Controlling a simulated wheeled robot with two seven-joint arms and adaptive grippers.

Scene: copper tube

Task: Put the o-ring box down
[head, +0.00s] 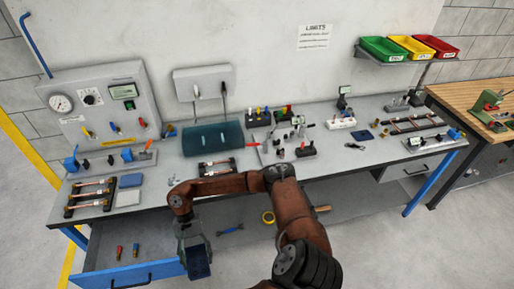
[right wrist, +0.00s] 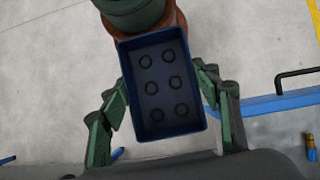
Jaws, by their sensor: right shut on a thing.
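The o-ring box is a small open dark-blue box (head: 199,264). In the right wrist view the box (right wrist: 170,134) shows its open side, with several black o-rings (right wrist: 168,83) in two columns inside. My right gripper (head: 192,245) is shut on the box, with one green finger on each side of it in the wrist view (right wrist: 162,88). In the head view the box is in front of the workbench (head: 350,171), beside the open drawer. My left gripper is not in view.
The open drawer (head: 150,271) at lower left holds a few small red and blue parts.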

